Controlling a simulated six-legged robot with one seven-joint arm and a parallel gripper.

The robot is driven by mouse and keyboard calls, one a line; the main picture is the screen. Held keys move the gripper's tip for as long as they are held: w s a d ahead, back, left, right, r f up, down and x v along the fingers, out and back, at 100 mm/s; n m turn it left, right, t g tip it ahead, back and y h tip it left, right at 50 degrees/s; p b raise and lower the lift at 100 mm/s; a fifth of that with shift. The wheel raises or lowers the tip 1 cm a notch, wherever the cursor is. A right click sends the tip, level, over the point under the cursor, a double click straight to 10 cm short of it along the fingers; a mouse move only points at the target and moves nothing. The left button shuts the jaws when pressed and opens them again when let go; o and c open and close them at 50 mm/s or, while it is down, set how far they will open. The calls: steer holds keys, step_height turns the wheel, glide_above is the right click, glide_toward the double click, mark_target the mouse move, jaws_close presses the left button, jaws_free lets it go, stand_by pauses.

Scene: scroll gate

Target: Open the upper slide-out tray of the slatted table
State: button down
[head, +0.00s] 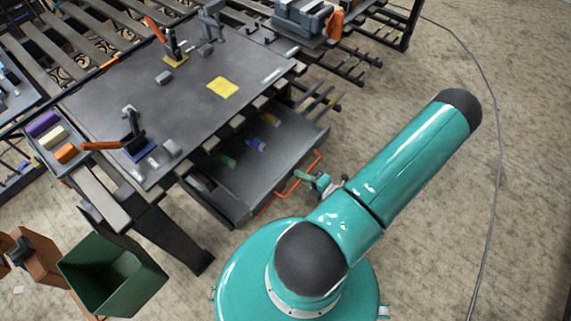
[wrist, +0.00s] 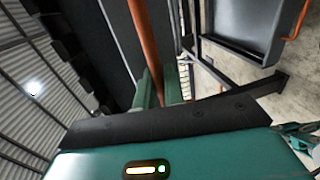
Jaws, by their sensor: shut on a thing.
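The slatted table (head: 195,105) stands at the upper left in the head view, with a dark grey top. Its grey slide-out tray (head: 240,185) stands out from under the top, and small green, blue and yellow things lie in it. An orange bar handle (head: 300,175) runs along the tray's front. My gripper (head: 319,183) is at this handle. In the wrist view my green fingers (wrist: 158,88) are shut on the orange handle (wrist: 145,40), which runs up the picture. The fingers hide part of the bar.
Clamps and a yellow square (head: 222,87) are on the tabletop. A green bin (head: 112,275) stands at the lower left. A cable (head: 490,130) lies on the carpet at right, where the floor is mostly clear. The wrist view shows another grey tray (wrist: 240,25).

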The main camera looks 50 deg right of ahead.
steer(key=f+v, duration=0.1)
steer(key=v, duration=0.6)
steer(key=shift+s+f, duration=0.2)
steer(key=shift+s, duration=0.25)
steer(key=c, duration=1.8)
jaws_free()
steer(key=shift+c, duration=0.2)
steer(key=v, duration=1.3)
steer(key=shift+s, duration=0.4)
steer(key=shift+a, duration=0.1)
